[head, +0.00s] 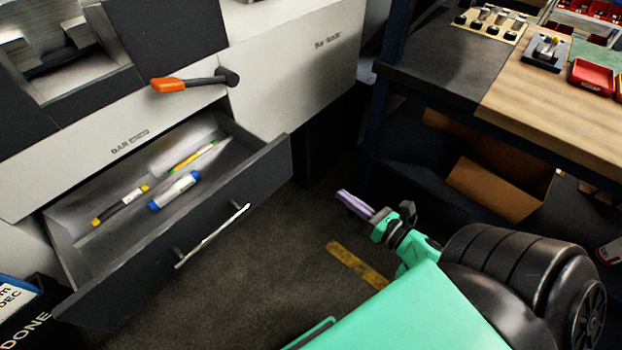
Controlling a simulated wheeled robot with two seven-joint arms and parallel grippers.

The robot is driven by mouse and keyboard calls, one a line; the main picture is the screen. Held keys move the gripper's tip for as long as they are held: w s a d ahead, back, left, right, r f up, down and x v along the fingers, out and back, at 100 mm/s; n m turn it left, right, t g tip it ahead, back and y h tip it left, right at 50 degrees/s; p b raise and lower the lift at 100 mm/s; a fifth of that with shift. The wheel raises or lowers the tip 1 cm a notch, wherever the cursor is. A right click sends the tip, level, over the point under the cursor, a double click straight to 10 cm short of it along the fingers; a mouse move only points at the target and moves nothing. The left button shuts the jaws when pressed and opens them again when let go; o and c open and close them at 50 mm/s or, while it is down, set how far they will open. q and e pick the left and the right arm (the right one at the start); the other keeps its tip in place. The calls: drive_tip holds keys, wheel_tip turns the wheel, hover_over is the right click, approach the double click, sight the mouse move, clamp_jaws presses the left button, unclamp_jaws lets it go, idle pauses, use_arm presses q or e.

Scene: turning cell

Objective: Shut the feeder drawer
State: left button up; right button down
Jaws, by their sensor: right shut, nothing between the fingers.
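The feeder drawer (262,177) stands pulled out from the white machine on the left, with a dark grey front and a silver bar handle (213,237). Inside it lie a blue-capped white marker (174,190), a yellow-and-black pen-like tool (120,206) and a thin yellow-green item (193,156). My right gripper (355,204) is shut and empty, to the right of the drawer front and apart from it. Its light purple fingers point up and left. My left gripper is not in view.
An orange-handled lever (180,85) sticks out above the drawer. A workbench (550,110) with trays and red bins stands at the right, with a cardboard box (500,185) beneath it. A dark bin (25,325) is at the lower left. Open floor lies before the drawer.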

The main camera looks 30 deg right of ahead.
use_arm(q)
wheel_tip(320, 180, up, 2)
drive_tip(key=p, duration=0.3)
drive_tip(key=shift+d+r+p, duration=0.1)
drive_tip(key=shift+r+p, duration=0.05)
drive_tip(key=shift+p, duration=0.15)
use_arm(e)
drive_tip(key=w+a+r+n, duration=0.1)
drive_tip(key=w+a+n, duration=0.1)
drive_tip(key=w, duration=0.4)
drive_tip(key=w+a+r+n+y, duration=0.1)
drive_tip(key=w+a+r+n, duration=0.1)
drive_tip(key=w, duration=0.4)
drive_tip(key=shift+w+a+r+n+y, duration=0.15)
drive_tip(key=shift+w+a+n+y, duration=0.2)
drive_tip(key=shift+a, duration=0.45)
